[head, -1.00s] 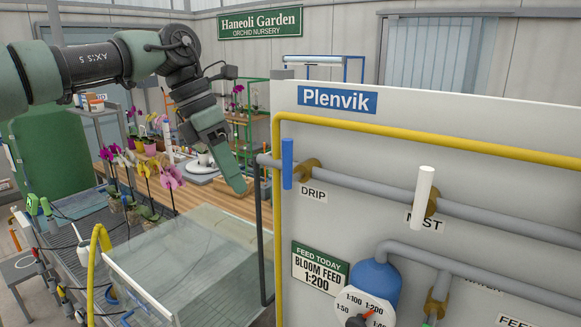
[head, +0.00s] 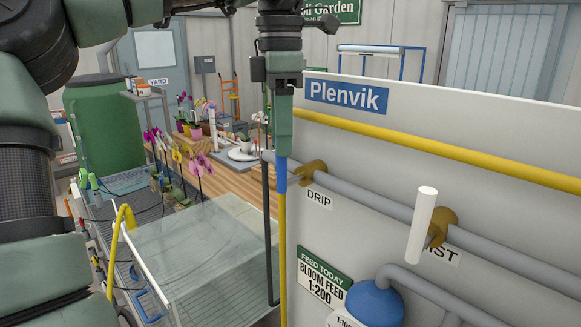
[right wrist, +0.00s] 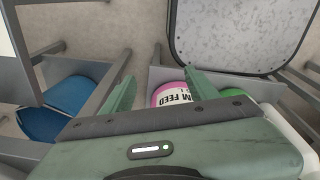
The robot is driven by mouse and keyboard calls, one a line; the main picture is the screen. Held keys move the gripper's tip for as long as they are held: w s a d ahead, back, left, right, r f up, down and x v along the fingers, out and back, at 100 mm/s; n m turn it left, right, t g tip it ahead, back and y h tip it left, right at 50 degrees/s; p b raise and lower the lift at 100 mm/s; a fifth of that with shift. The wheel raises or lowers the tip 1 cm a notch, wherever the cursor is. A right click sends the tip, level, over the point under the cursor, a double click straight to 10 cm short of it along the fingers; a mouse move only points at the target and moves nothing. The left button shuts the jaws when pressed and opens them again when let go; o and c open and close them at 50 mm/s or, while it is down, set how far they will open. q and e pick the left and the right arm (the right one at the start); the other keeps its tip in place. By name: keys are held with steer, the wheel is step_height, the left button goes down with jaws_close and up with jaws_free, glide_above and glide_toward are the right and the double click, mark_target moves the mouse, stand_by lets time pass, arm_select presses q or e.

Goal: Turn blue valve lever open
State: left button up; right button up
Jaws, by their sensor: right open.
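The blue valve lever (head: 280,177) is at the DRIP label (head: 319,199) on the grey pipe, at the left edge of the Plenvik panel. Only its lower part shows, upright and across the pipe. My left gripper (head: 283,153) points down from above and covers the lever's upper part. I see it edge-on, so I cannot tell whether its fingers are open or shut on the lever. My right gripper (right wrist: 158,88) is open in the right wrist view, with nothing held between its fingers. It is outside the head view.
A white lever (head: 422,225) stands at the MIST label. A yellow pipe (head: 420,143) runs along the panel. A clear-topped bench (head: 200,255) stands left of it. The right wrist view shows a pink container (right wrist: 172,94) and blue containers (right wrist: 75,95) below.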

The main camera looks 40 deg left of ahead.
mark_target(281, 181)
arm_select(q)
steer(key=f, duration=0.2)
steer(key=shift+s+a+f, duration=0.1)
steer(key=shift+s+f, duration=0.1)
steer(key=shift+f, duration=0.2)
steer(key=shift+w+f+p, duration=0.2)
steer(key=shift+f+p, duration=0.3)
steer(key=shift+f, duration=0.75)
steer(key=shift+w+f, duration=0.1)
steer(key=shift+f, duration=0.45)
jaws_close()
steer(key=shift+f, duration=0.1)
arm_select(e)
steer(key=shift+s+a+r, duration=0.3)
steer(key=shift+s+r, duration=0.1)
steer(key=shift+r, duration=0.2)
arm_select(q)
steer(key=shift+f, duration=0.15)
arm_select(e)
steer(key=shift+s+a, duration=0.1)
steer(key=shift+a, duration=0.15)
